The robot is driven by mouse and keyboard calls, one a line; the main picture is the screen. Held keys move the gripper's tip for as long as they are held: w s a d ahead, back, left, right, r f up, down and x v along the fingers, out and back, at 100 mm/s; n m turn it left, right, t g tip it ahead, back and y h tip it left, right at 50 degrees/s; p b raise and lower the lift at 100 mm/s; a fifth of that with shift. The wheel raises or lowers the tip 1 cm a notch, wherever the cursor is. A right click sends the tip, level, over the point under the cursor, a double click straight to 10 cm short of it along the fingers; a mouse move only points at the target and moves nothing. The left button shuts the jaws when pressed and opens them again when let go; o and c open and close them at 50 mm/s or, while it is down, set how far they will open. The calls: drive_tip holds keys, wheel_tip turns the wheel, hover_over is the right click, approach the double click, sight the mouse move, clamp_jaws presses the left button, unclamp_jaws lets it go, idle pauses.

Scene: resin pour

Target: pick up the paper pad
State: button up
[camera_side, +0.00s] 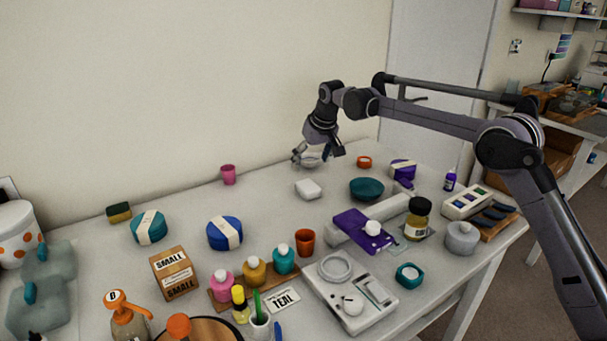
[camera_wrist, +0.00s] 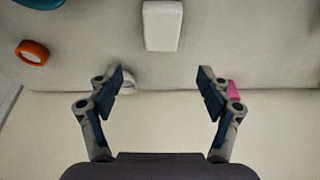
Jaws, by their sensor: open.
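A small white rounded block, which looks like the paper pad (camera_side: 308,189), lies flat on the table in front of my gripper (camera_side: 316,158) in the side view. In the wrist view the pad (camera_wrist: 162,27) is at the top centre, beyond the fingertips and roughly in line with the gap between them. My gripper (camera_wrist: 161,74) is open and empty, its two fingers spread wide. It is near the wall at the back of the table and apart from the pad.
A whitish object (camera_wrist: 128,82) shows partly behind the left finger. An orange ring-like dish (camera_side: 364,162) and a teal bowl (camera_side: 366,188) stand right of the pad. A pink cup (camera_side: 228,174) stands left by the wall. The table around the pad is clear.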

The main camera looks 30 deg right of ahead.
sight(305, 183)
drive_tip(key=x, duration=0.4)
drive_tip(key=shift+s+x, duration=0.15)
drive_tip(key=shift+x, duration=1.15)
drive_tip(key=shift+s+x, duration=0.15)
drive_tip(key=shift+x, duration=1.15)
drive_tip(key=shift+a+f, duration=0.1)
drive_tip(key=shift+f, duration=0.05)
drive_tip(key=c, duration=0.9)
